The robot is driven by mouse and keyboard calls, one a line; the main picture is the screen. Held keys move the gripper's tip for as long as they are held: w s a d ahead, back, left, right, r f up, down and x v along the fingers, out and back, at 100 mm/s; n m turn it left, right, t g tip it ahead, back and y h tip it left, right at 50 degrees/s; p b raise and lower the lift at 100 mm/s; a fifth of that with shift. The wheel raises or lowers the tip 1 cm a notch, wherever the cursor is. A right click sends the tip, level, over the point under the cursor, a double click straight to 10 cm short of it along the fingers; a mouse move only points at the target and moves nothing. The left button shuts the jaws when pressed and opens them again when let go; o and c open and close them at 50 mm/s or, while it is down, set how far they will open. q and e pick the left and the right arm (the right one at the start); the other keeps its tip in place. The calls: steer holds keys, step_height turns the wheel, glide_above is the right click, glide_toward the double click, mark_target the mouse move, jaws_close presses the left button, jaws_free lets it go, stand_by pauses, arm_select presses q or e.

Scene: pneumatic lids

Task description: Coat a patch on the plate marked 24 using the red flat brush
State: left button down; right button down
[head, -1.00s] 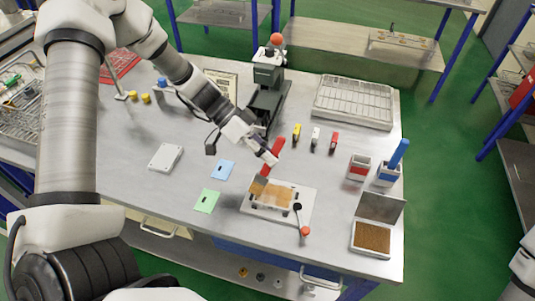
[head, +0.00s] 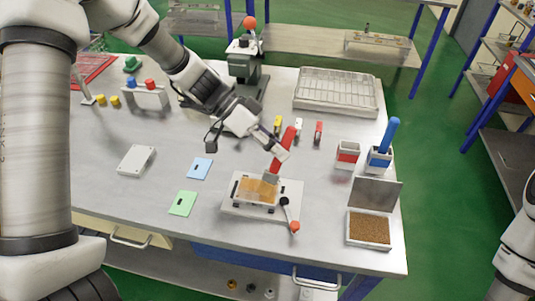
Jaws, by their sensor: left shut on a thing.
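My left gripper (head: 281,151) is shut on the red flat brush (head: 276,163). The brush is tilted, its red handle up and its grey metal end low over the far right part of an amber-brown plate (head: 256,190). I cannot tell whether the bristles touch it. The plate sits in a white fixture (head: 236,207) with a red-knobbed lever at its right. No number is readable on the plate. A red-marked holder (head: 347,156) stands empty to the right. My right gripper is out of view.
A blue brush (head: 388,134) stands in a blue-marked holder (head: 379,160). An open box of brown material (head: 369,229) is at the front right. Blue (head: 200,168) and green (head: 182,204) cards lie left of the fixture. A press (head: 245,62) stands behind.

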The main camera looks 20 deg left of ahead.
arm_select(q)
steer(key=shift+d+f, duration=0.1)
steer(key=shift+d, duration=0.15)
steer(key=shift+a+b, duration=0.1)
steer(key=shift+b, duration=0.5)
steer(key=s+a+p, duration=0.1)
steer(key=a+p, duration=0.1)
steer(key=a, duration=0.5)
steer(key=shift+s, duration=0.4)
steer(key=shift+d, duration=0.1)
step_height(320, 180, up, 6)
steer(key=p, duration=0.3)
steer(key=shift+p, duration=0.4)
